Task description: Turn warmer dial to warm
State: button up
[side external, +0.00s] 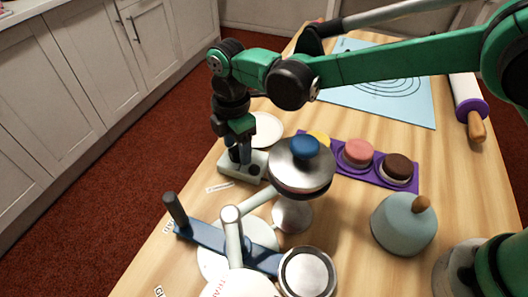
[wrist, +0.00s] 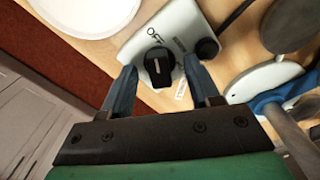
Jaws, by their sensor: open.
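The warmer is a pale grey box (side external: 229,171) near the table's left edge in the side view. In the wrist view its top (wrist: 131,48) carries a black dial (wrist: 159,68) and the printed word OFF above it. A short light mark shows on the dial; its exact setting is hard to tell. My gripper (wrist: 160,70) is open, with one blue finger on each side of the dial; I cannot tell whether they touch it. In the side view my gripper (side external: 238,155) points down over the box and hides the dial.
A second black knob (wrist: 207,48) sits right of the dial. A white plate (side external: 266,130) lies behind the warmer. A metal-topped stand (side external: 300,178) with a blue knob and a blue bar (side external: 205,236) stand close by. A purple tray (side external: 372,176) of cakes is to the right.

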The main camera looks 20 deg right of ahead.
grip_shut()
jog(key=m, duration=0.5)
jog(key=shift+m, duration=0.3)
jog(key=m, duration=0.6)
dwell(0.6)
grip_release()
